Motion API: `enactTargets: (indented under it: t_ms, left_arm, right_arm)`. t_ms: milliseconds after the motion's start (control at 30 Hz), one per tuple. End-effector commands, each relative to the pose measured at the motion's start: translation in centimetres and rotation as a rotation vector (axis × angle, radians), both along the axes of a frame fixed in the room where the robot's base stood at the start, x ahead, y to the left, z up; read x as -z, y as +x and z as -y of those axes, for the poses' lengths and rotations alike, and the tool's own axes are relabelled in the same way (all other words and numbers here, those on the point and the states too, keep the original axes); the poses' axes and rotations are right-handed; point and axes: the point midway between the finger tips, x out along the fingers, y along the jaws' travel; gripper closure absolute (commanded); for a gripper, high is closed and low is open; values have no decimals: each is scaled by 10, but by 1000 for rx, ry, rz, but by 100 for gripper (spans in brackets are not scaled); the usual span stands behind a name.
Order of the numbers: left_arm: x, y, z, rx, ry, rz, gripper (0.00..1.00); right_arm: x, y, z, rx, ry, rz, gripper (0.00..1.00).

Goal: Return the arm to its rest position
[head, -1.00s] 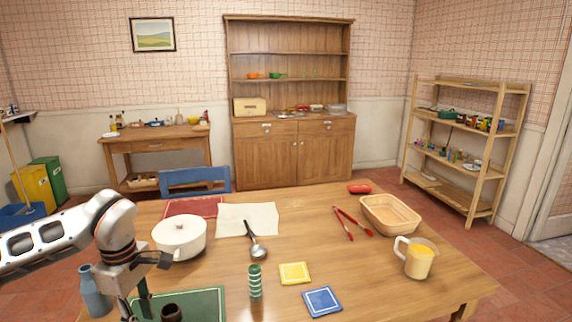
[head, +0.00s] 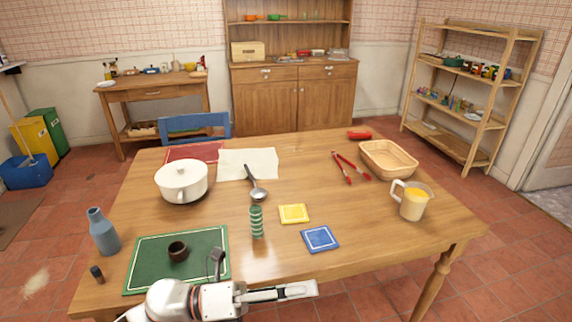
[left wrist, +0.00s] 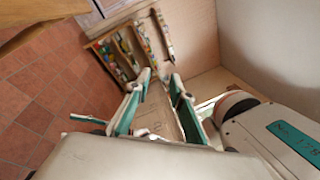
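My left arm reaches in along the bottom of the head view, over the table's front edge. My left gripper (head: 300,289) points to the right there, just in front of the table (head: 380,230) and right of the green mat (head: 140,274). In the left wrist view its two teal and white fingers (left wrist: 160,78) stand apart with nothing seen between them, so it is open. My right gripper is in neither view.
Floor in front of the gripper is clear.

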Motion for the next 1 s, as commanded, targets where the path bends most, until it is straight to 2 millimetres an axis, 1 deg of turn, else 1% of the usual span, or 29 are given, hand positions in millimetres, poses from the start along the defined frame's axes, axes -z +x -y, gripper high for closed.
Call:
enactTargets:
  t_ms: [33,100,167,200,267,300,367,400,467,500,567,600,667,700,800,833,900,1000]
  left_arm:
    - [-1,8,-3,-71,-82,-125,78]
    - [1,24,-15,-174,-191,-306,78]
    - [10,39,-30,-266,-282,-467,78]
    - [20,47,-42,-326,-340,-577,78]
    - [41,58,-63,-419,-427,-744,78]
    - [58,63,-77,-481,-483,-856,78]
    - [89,65,-101,-578,-566,-1027,78]
    - [112,63,-117,-641,-619,-1140,78]
    - [146,56,-139,-730,-692,-1296,78]
    - [169,48,-152,-786,-738,-1395,78]
    - [203,32,-171,-867,-801,-1532,78]
    - [224,19,-182,-917,-840,-1618,78]
    - [252,-1,-195,-988,-893,-1732,78]
    - [269,-15,-204,-1029,-924,-1798,78]
    - [300,-45,-217,-1113,-986,-1930,78]
    - [306,-52,-220,-1130,-1001,-1960,78]
    - [318,-66,-225,-1164,-1026,-2011,78]
    - [326,-76,-228,-1188,-1045,-2050,78]
  right_arm:
    - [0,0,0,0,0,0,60]
    - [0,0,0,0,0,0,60]
    - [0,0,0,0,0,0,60]
    - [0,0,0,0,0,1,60]
    - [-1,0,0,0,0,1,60]
    - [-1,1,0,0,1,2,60]
    - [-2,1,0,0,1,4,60]
    - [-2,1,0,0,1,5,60]
    - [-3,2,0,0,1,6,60]
    - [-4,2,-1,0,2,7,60]
    - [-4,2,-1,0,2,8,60]
    - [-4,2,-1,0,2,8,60]
    - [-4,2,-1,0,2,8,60]
    - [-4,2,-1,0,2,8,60]
    - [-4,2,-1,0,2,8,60]
    - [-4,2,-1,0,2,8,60]
    - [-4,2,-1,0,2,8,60]
    - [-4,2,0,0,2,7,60]
